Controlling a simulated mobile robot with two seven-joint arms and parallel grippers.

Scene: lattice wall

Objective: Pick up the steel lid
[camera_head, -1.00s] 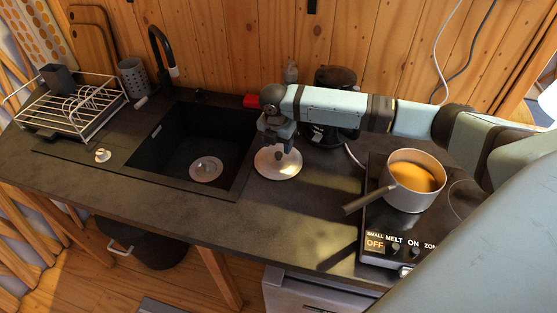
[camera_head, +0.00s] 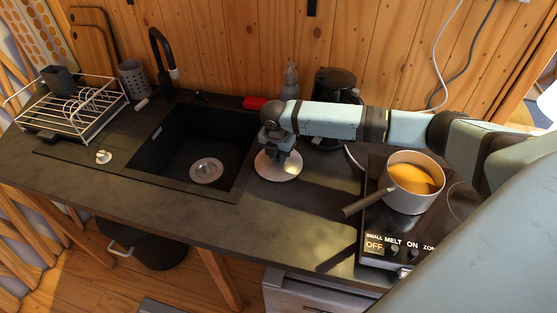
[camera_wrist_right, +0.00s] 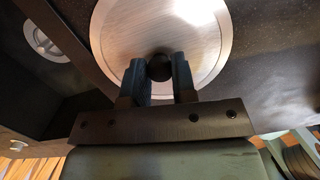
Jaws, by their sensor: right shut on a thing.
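The steel lid (camera_head: 283,171) is a round, pale metal disc lying on the dark counter just right of the sink. In the right wrist view the lid (camera_wrist_right: 205,50) shows from above with a black round knob (camera_wrist_right: 159,67) at its middle. My right gripper (camera_head: 280,154) is directly over the lid and points down. In the right wrist view its two fingers (camera_wrist_right: 159,78) are shut on the knob, one on each side. In the head view the arm covers the knob and part of the lid. My left gripper is not in view.
A pot (camera_head: 412,200) of orange liquid sits on the hob (camera_head: 372,222) at the right, its handle pointing left. The black sink (camera_head: 165,150) is left of the lid. A dark kettle (camera_head: 335,85) and grey bottle (camera_head: 290,82) stand behind. The counter's front is clear.

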